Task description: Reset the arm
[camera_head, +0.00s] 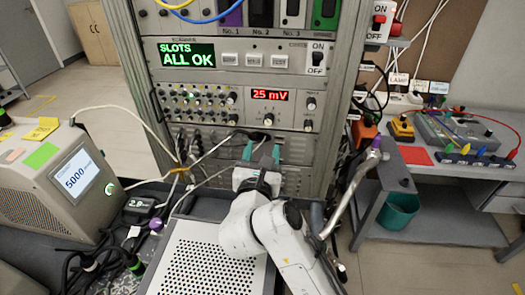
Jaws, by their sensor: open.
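My gripper (258,152) is at the end of my white arm, in front of the lower panels of the equipment rack (140,60). Its two teal-tipped fingers stand apart, with nothing seen held between them. A dark cable plug (262,136) sits at the rack panel just beyond the fingertips. I cannot tell whether the fingers touch it. The green display (187,54) on the rack reads "SLOTS ALL OK". The red display (270,94) reads "25 mV".
A grey device (55,195) with a screen reading 5000 stands at the left. A perforated metal box (205,262) lies below my arm. Cables run across the left foreground. A workbench (445,165) with instruments and a teal bin (398,212) is at the right.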

